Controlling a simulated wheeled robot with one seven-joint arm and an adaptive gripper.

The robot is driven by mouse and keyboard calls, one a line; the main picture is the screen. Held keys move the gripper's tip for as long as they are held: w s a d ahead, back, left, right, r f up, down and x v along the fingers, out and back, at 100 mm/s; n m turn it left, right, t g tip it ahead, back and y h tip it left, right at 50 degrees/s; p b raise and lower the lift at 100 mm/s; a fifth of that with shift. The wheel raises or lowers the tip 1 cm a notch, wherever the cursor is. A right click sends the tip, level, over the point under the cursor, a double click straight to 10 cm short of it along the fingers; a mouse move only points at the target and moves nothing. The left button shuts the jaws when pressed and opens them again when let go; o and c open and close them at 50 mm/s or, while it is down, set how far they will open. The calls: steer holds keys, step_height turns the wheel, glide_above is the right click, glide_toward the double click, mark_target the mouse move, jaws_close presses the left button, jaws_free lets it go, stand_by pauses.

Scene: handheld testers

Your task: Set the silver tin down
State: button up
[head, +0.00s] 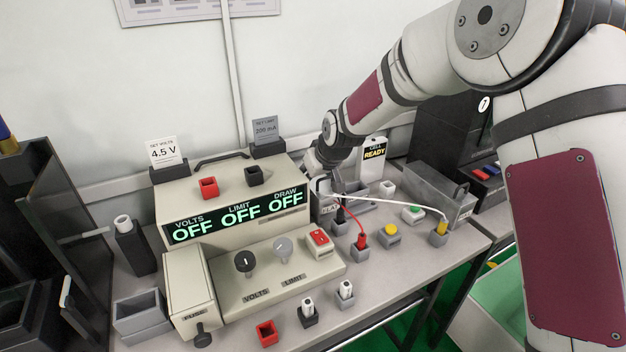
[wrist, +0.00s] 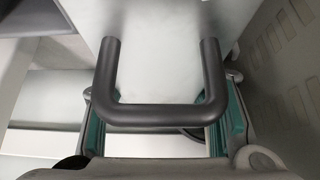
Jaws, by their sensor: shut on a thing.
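My gripper (head: 326,170) is at the right end of the beige power unit, low over the bench. In the wrist view my gripper (wrist: 160,125) has its teal pads at both sides of a dark U-shaped handle (wrist: 160,115). The handle is fixed to a pale silver body, which I take for the silver tin (wrist: 165,50). In the head view the tin is mostly hidden by my gripper and the unit; I cannot tell whether its base touches the bench.
The power unit (head: 225,225) reads OFF on its displays. Red and white leads (head: 362,228) run beside my gripper to small sockets. A yellow button (head: 390,233), a green button (head: 412,212) and a grey metal box (head: 437,190) stand to the right. A vented grey panel (wrist: 285,60) is close by.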

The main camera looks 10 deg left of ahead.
steer(key=o, duration=1.2)
steer(key=shift+f, duration=0.15)
steer(key=shift+c, duration=0.2)
steer(key=shift+r, duration=0.25)
steer(key=p+v, duration=0.2)
steer(key=v, duration=1)
steer(key=shift+f, duration=0.1)
